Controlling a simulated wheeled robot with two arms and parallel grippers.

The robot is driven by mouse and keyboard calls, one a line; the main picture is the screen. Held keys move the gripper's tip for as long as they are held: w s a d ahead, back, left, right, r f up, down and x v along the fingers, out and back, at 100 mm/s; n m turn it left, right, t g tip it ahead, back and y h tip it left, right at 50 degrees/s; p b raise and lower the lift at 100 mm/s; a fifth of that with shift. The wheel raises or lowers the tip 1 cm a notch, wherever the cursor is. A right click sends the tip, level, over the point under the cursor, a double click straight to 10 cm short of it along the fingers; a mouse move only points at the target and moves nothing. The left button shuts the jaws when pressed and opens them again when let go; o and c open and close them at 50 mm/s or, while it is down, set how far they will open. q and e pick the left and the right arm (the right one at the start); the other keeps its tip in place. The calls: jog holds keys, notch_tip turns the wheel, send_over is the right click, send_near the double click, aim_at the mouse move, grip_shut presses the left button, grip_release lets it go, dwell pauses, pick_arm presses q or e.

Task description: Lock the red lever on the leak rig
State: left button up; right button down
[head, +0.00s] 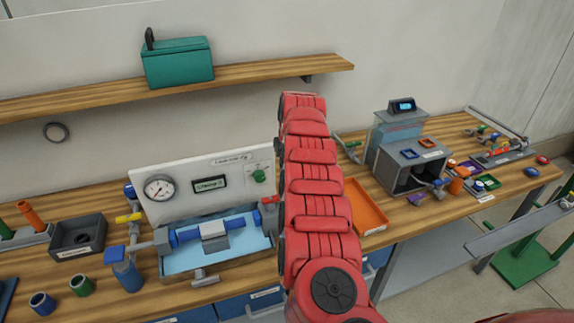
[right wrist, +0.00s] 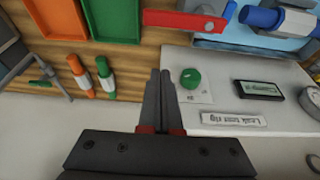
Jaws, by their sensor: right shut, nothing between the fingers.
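The leak rig has a white panel (head: 208,183) with a gauge, a display and a green knob, behind a light-blue tray. The red lever (head: 269,200) shows at the tray's right end, partly hidden by my red right arm. In the right wrist view, the red lever (right wrist: 185,22) lies across the top, beyond the fingertips. My right gripper (right wrist: 161,74) is shut and empty. Its fingertips appear beside the green knob (right wrist: 190,78) and apart from the lever. The gripper is hidden in the head view. My left gripper is not in view.
A wooden shelf (head: 240,76) with a teal box (head: 178,62) runs above the bench. An orange tray (head: 366,207) and a grey box unit (head: 410,166) stand right of my arm.

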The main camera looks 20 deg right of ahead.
notch_tip(320, 180, down, 7)
jog(key=s+p, duration=0.1)
jog(key=p, duration=0.4)
jog(key=shift+s+r, duration=0.15)
jog(key=shift+s, duration=0.25)
dwell(0.6)
dwell(0.4)
